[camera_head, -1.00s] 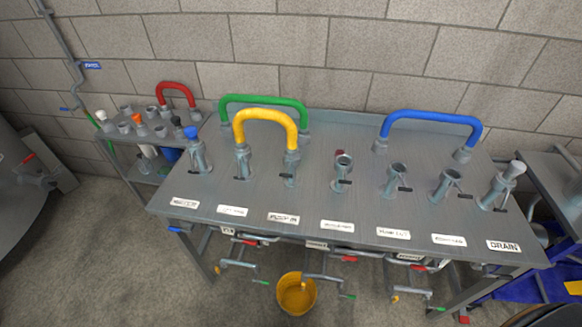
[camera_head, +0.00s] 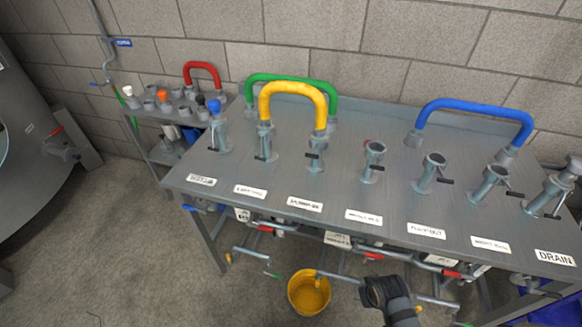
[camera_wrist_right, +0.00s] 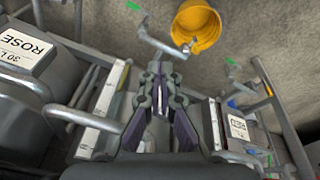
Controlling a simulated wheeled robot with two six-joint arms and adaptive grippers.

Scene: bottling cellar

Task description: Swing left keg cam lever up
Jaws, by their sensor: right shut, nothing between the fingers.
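My right gripper (camera_head: 378,288) shows at the lower middle of the head view, in front of the bench's front edge. In the right wrist view its fingers (camera_wrist_right: 161,88) are together and empty. A grey keg with a ROSE 30 L label (camera_wrist_right: 26,50) is at the left of that view, and another labelled box or keg (camera_wrist_right: 238,128) is at the right. Bent steel bars with green tips (camera_wrist_right: 150,35) lie beyond the fingers, apart from them. Red-handled levers (camera_head: 370,250) show under the bench edge. I cannot tell which one is the left keg's cam lever. My left gripper is not in view.
The steel bench (camera_head: 300,185) carries several ports with black levers, and yellow, green and blue hoses. A yellow bucket (camera_head: 309,292) stands on the floor left of my right gripper; it also shows in the wrist view (camera_wrist_right: 197,25). The floor at lower left is clear.

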